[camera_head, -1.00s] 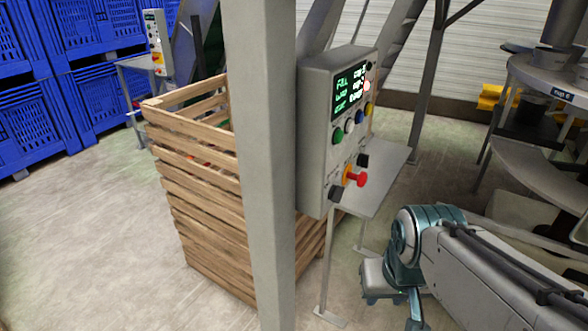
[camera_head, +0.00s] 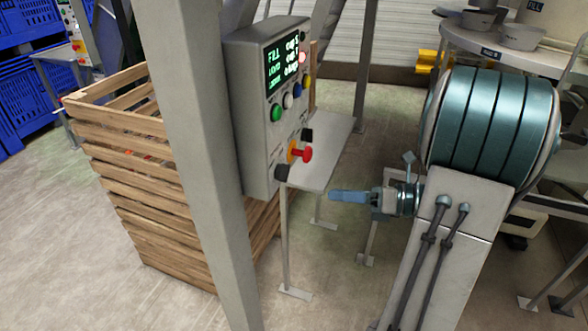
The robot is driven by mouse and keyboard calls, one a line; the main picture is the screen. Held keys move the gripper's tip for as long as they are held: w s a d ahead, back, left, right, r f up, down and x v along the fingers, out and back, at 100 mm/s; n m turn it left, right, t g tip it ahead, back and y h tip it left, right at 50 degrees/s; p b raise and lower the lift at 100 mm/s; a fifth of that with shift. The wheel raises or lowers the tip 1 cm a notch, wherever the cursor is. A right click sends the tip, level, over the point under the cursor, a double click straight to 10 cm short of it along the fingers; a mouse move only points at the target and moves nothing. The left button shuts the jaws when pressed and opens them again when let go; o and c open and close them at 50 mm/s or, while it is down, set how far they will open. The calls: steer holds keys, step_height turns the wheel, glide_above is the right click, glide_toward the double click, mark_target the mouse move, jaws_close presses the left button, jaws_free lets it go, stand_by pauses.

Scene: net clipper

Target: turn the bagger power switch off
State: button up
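The grey control box (camera_head: 262,115) stands at centre, with a lit screen (camera_head: 283,70) of green and white text. Below the screen are green, white, blue and yellow buttons, and a red light glows at the upper right. Lower down are a red mushroom button (camera_head: 306,153) on a yellow base and two dark knobs, one upper (camera_head: 307,135) and one lower (camera_head: 282,173). I cannot read which is the power switch. My gripper (camera_head: 348,197) is right of and apart from the box, pointing left at about the lower knob's height. Its fingers overlap in view, so their opening is unclear.
A grey post (camera_head: 195,130) stands left of the box. A slatted wooden crate (camera_head: 165,215) is behind the post. A small metal table (camera_head: 325,160) is behind the box. A round metal table (camera_head: 480,45) with pans stands at the back right.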

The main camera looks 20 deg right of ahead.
steer(key=w+d+m+t, duration=0.1)
steer(key=d+m+t, duration=0.1)
steer(key=d+m, duration=0.1)
steer(key=p, duration=0.2)
glide_toward(283, 173)
steer(key=x, duration=0.7)
steer(key=shift+w+d, duration=0.2)
steer(key=shift+w, duration=0.05)
jaws_close()
